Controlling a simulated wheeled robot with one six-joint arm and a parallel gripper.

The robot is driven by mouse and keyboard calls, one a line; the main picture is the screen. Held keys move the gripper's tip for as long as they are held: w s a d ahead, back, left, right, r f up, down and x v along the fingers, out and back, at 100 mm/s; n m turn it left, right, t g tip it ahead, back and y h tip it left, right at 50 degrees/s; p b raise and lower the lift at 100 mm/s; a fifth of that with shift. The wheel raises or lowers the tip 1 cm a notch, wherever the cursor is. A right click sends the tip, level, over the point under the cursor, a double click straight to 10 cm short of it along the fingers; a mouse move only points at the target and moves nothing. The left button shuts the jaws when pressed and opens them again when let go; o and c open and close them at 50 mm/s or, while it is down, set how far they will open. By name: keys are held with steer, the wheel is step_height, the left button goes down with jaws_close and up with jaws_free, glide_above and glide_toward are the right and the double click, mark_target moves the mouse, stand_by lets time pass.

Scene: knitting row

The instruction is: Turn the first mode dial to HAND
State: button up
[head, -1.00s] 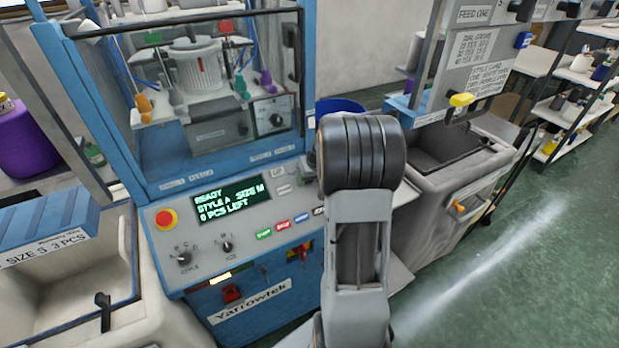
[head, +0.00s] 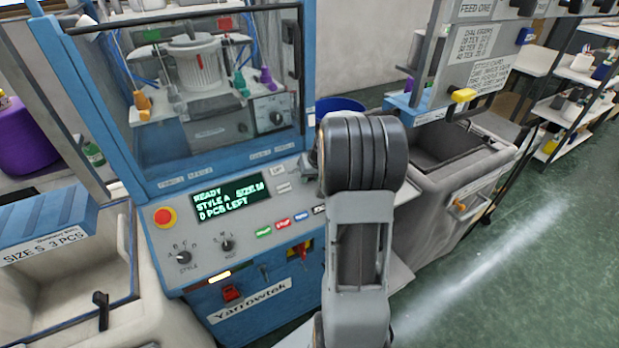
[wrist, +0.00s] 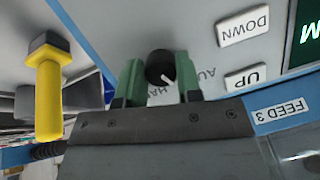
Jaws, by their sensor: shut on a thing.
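In the wrist view, the black mode dial (wrist: 160,66) sits on the grey panel, with a white pointer line on its face. The picture is upside down there. The pointer slants toward the lower right, between the partly hidden "HA" lettering and the "AU" lettering. My gripper (wrist: 160,78) has its two green fingers closed on either side of the dial. In the head view my arm hides the dial and most of the gripper.
Beside the dial are the UP button (wrist: 245,79) and DOWN button (wrist: 244,26). A yellow handle (wrist: 49,100) stands out at the wrist view's left. In the head view, the machine's screen (head: 232,198) reads READY, and a red stop button (head: 165,217) sits nearby.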

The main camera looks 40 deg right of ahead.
steer(key=m+t+y+b, duration=0.1)
steer(key=m+b, duration=0.2)
steer(key=m, duration=0.1)
steer(key=shift+f+m, duration=0.15)
steer(key=shift+m, duration=0.25)
steer(key=m+t+b, duration=0.1)
steer(key=m+b, duration=0.2)
steer(key=m, duration=0.2)
steer(key=shift+y, duration=0.3)
steer(key=shift+m, duration=0.3)
steer(key=o, duration=0.9)
steer(key=shift+o, duration=0.2)
steer(key=shift+s+r, duration=0.1)
steer(key=shift+r, duration=0.1)
steer(key=v, duration=1.3)
steer(key=shift+s+b, duration=0.3)
steer(key=shift+s, duration=0.05)
steer(key=shift+d+r, duration=0.1)
steer(key=shift+d, duration=0.05)
